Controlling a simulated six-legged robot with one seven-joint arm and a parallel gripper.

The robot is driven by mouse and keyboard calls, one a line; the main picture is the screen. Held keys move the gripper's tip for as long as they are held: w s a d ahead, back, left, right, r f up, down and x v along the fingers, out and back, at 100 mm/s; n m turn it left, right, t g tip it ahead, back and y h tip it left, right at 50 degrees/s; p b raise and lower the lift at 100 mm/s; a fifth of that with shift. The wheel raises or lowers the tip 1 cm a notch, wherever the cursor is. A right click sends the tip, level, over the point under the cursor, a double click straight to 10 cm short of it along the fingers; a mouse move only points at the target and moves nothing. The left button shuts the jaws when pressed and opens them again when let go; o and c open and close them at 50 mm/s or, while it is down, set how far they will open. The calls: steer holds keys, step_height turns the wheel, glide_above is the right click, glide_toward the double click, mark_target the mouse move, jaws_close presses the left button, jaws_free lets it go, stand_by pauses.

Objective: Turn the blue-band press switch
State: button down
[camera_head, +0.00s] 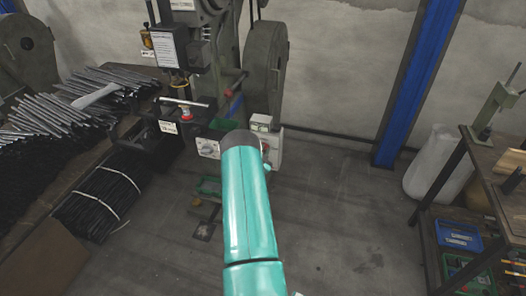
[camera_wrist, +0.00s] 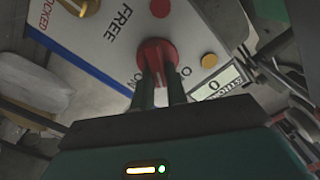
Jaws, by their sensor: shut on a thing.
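In the wrist view a white control panel (camera_wrist: 105,45), upside down, has a blue band (camera_wrist: 85,62) along its edge. A red round switch (camera_wrist: 157,56) with "ON" lettering beside it sits on the panel. The two fingers of my gripper (camera_wrist: 160,80) are shut on the red switch's raised grip. In the head view the press (camera_head: 218,45) stands at the back, with white boxes low on it. My teal arm reaches toward them and hides my gripper and part of the panel.
A bench with dark rods (camera_head: 50,115) is at left. A work table (camera_head: 485,160) and a blue post (camera_head: 415,80) are at right.

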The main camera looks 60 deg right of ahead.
steer(key=m, duration=0.7)
steer(key=f+m, duration=0.1)
steer(key=m, duration=0.3)
steer(key=shift+s, duration=0.25)
stand_by(0.4)
steer(key=c, duration=1.4)
jaws_free()
steer(key=s+a, duration=0.2)
steer(key=a, duration=1.1)
steer(key=shift+a, duration=0.25)
